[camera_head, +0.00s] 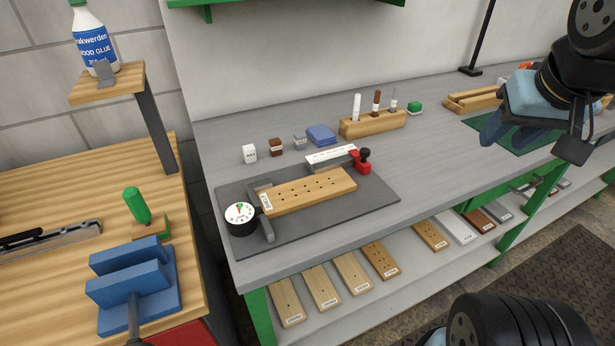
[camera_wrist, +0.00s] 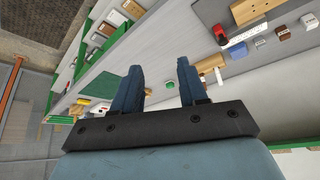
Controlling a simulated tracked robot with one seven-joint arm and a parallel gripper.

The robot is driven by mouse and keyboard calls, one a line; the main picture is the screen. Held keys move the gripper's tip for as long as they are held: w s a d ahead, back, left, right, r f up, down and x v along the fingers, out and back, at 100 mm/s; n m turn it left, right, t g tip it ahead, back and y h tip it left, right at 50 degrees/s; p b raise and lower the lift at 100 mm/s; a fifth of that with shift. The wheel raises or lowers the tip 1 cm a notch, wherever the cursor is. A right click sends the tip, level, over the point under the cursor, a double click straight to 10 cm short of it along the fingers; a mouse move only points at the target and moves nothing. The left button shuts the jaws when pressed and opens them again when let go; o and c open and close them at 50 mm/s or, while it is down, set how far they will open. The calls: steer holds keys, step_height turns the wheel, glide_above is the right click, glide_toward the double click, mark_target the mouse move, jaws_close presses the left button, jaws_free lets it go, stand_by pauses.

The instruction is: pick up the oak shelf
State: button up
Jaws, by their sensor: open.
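Several labelled boards lie in a row on the lower shelf under the grey bench. Light wood boards (camera_head: 321,287) are at the left, with a drilled tan board (camera_head: 380,261) beside them. Farther right are another drilled tan board (camera_head: 430,236), a pale grey board (camera_head: 456,227) and a brown board (camera_head: 480,220). Their labels are too small to read, so I cannot tell which is the oak shelf. Another drilled wooden board (camera_head: 308,190) sits in a fixture on the bench top. My gripper (camera_head: 487,130) is above the bench at the right, open and empty; its two blue fingers also show in the wrist view (camera_wrist: 160,88).
A dial gauge (camera_head: 240,213) and a red clamp (camera_head: 363,161) flank the board on the dark mat (camera_head: 345,211). A marker holder (camera_head: 372,124) and small blocks stand behind. A wooden table (camera_head: 190,275) with a blue vise (camera_head: 135,280) is at the left. The bench's front strip is clear.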

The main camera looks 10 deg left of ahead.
mark_target(306, 188)
steer(key=shift+w+a, duration=0.1)
steer(key=shift+a, duration=0.05)
